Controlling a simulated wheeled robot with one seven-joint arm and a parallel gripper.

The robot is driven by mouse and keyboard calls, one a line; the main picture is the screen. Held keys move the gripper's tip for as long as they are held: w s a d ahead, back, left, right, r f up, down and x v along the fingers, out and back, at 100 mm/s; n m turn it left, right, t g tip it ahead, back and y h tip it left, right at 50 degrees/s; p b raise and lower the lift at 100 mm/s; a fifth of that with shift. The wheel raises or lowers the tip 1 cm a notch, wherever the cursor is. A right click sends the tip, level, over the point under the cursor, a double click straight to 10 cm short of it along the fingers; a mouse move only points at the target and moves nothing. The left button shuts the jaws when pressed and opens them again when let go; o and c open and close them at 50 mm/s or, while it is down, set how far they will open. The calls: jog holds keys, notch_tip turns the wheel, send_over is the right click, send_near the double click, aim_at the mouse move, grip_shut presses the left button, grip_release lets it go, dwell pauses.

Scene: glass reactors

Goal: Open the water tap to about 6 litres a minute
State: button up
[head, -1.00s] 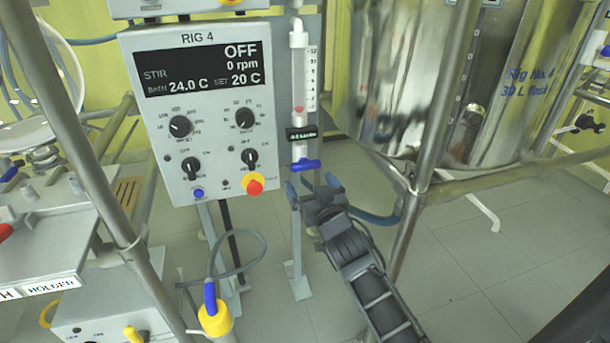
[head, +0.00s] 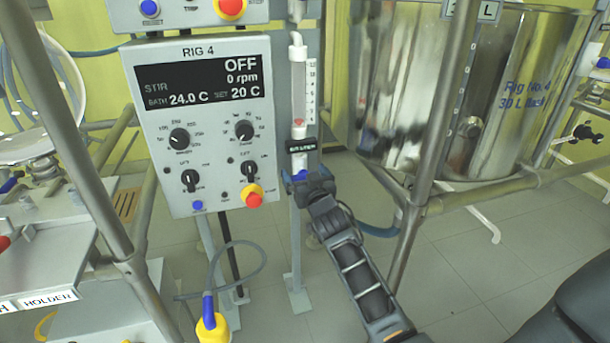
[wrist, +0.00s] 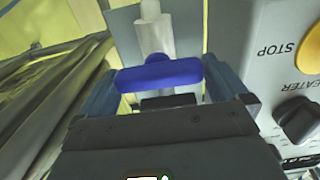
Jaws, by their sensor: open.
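The water tap has a blue lever handle (wrist: 160,75) that lies crosswise in the wrist view, below the flowmeter tube. The flowmeter (head: 298,85) is a clear upright tube with a scale; a red float (head: 298,121) sits near its bottom. My gripper (head: 306,180) is at the tap, its fingers hiding most of the handle in the head view. In the wrist view my gripper (wrist: 162,88) is open, with one finger at each end of the blue handle. I cannot tell whether the fingers touch it.
The Rig 4 control panel (head: 200,120) is close to the left of the tap and reads OFF, 0 rpm. A red and yellow stop button (head: 253,196) is near my gripper. A steel post (head: 440,110) and a steel vessel (head: 510,100) stand to the right.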

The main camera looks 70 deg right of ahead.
jog(key=c, duration=0.7)
jog(key=shift+n, duration=0.5)
jog(key=n, duration=0.5)
jog(key=shift+w+a+f+n, duration=0.15)
jog(key=shift+w+a+n, duration=0.1)
jog(key=shift+n, duration=0.05)
jog(key=n+p, duration=0.1)
jog(key=n, duration=0.4)
jog(key=shift+f, duration=0.15)
jog(key=shift+n, duration=0.4)
jog(key=o, duration=0.7)
